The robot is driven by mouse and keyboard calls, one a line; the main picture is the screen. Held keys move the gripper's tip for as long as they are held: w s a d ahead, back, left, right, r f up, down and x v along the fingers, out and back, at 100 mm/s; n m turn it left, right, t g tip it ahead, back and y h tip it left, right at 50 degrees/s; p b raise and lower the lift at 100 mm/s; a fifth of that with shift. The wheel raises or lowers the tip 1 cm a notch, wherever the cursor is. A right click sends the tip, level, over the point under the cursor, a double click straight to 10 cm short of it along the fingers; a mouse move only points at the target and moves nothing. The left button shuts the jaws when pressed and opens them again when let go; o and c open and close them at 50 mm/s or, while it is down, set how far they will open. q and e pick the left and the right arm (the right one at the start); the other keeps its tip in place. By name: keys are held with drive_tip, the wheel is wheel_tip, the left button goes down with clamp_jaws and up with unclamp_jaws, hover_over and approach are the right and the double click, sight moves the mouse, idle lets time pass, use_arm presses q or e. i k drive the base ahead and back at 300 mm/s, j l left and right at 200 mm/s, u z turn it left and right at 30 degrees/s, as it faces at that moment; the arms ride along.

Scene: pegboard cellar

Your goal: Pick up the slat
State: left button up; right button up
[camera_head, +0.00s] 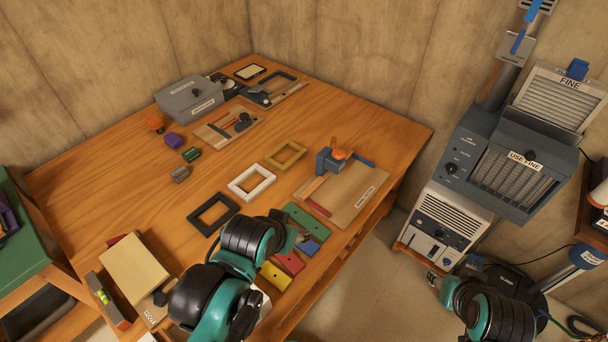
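Several flat coloured slat-like pieces lie near the table's front right edge: a green one (306,221), a blue one (308,247), a red one (290,263) and a yellow one (275,276). I cannot tell which is the slat. My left gripper (297,237) is over or just beside the green and blue pieces, and my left arm hides part of this area. Its fingers are too small and covered to tell whether they are open. My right gripper (433,280) is off the table to the right, over the floor, apart from the pieces; its opening is unclear.
Black (196,223), white (238,190) and tan (274,161) frames lie mid-table. A wooden board (350,195) with a blue clamp is at the right edge. A grey box (190,100) stands at the back. The grey machine (510,150) stands right of the table.

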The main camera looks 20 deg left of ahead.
sight(280, 280)
drive_tip(key=i+l+u, duration=0.1)
drive_tip(key=l+u, duration=0.75)
drive_tip(key=l, duration=0.3)
drive_tip(key=l+u, duration=0.45)
drive_tip(key=l, duration=0.15)
